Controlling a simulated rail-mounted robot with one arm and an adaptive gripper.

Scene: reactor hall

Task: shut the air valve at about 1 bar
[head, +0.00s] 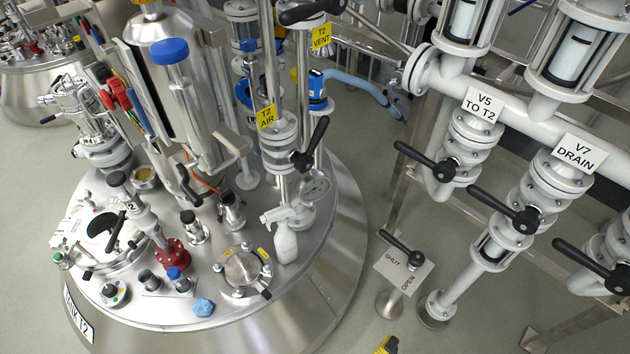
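The air valve (282,142) sits on a vertical pipe on top of the tank, beside a yellow "T2 AIR" label (266,117). Its black lever handle (313,144) slants up and to the right from the valve's hub. A round pressure gauge (315,186) is just below the valve, to the right of the pipe; its needle is too small to read. My gripper is not in view, and nothing touches the handle.
A white spray bottle (284,238) stands on the tank lid (216,312) below the gauge. A "T2 VENT" label (321,38) and another black lever (310,12) are above. A SHUT/OPEN plate (403,273) and levered pipes stand at right. Open floor lies between.

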